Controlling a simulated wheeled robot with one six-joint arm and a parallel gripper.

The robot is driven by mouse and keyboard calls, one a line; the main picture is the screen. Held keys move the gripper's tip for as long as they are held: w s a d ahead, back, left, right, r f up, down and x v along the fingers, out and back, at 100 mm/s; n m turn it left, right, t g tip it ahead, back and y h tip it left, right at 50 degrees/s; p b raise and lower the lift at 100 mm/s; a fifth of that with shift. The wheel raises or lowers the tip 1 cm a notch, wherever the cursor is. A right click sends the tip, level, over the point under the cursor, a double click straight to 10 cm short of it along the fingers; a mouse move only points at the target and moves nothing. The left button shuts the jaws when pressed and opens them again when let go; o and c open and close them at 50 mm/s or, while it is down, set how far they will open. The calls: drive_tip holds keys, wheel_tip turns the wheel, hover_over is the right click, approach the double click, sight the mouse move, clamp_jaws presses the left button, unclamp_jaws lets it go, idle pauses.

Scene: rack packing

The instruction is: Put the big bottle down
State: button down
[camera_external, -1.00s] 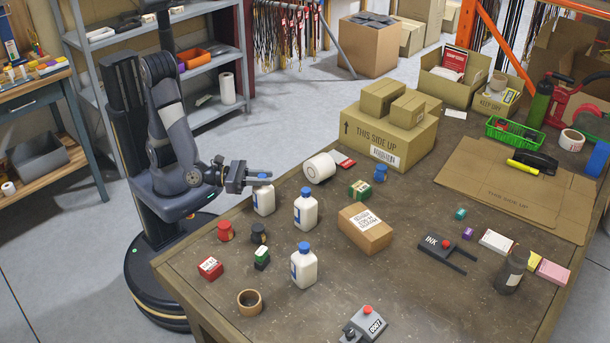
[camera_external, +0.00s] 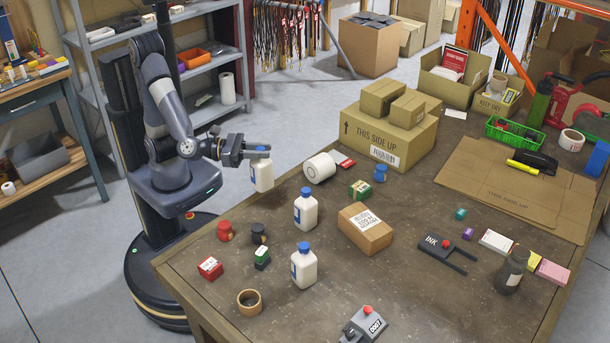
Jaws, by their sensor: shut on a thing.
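My gripper (camera_external: 259,151) is shut on a white bottle (camera_external: 262,175) with a blue label. The bottle hangs upright at the table's left back edge, seemingly a little above the top. Two similar white bottles with blue caps stand upright on the table: one (camera_external: 305,212) just right of the held one, one (camera_external: 304,268) nearer the front. I cannot tell a clear size difference between the three.
Bare tabletop shows between the front bottle and the stamp (camera_external: 447,245).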

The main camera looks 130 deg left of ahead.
wheel_tip(320, 180, up, 12)
drive_tip(key=w+a+r+p, duration=0.1)
drive_tip(key=w+a+p, duration=0.1)
drive_tip(key=w, duration=0.4)
drive_tip(key=w+a+r+p, duration=0.1)
drive_tip(key=w+a+r, duration=0.1)
drive_tip(key=w, duration=0.5)
drive_tip(key=w+a+f+n+g+y+p, duration=0.1)
drive_tip(key=w+a+f+p, duration=0.2)
drive_tip(key=w+a, duration=0.65)
wheel_tip(320, 180, down, 15)
drive_tip(key=w+d, duration=0.1)
drive_tip(key=shift+w+d, duration=0.25)
drive_tip(key=shift+f+b, duration=0.2)
drive_tip(key=shift+b, duration=0.25)
drive_tip(key=c, duration=1.2)
unclamp_jaws()
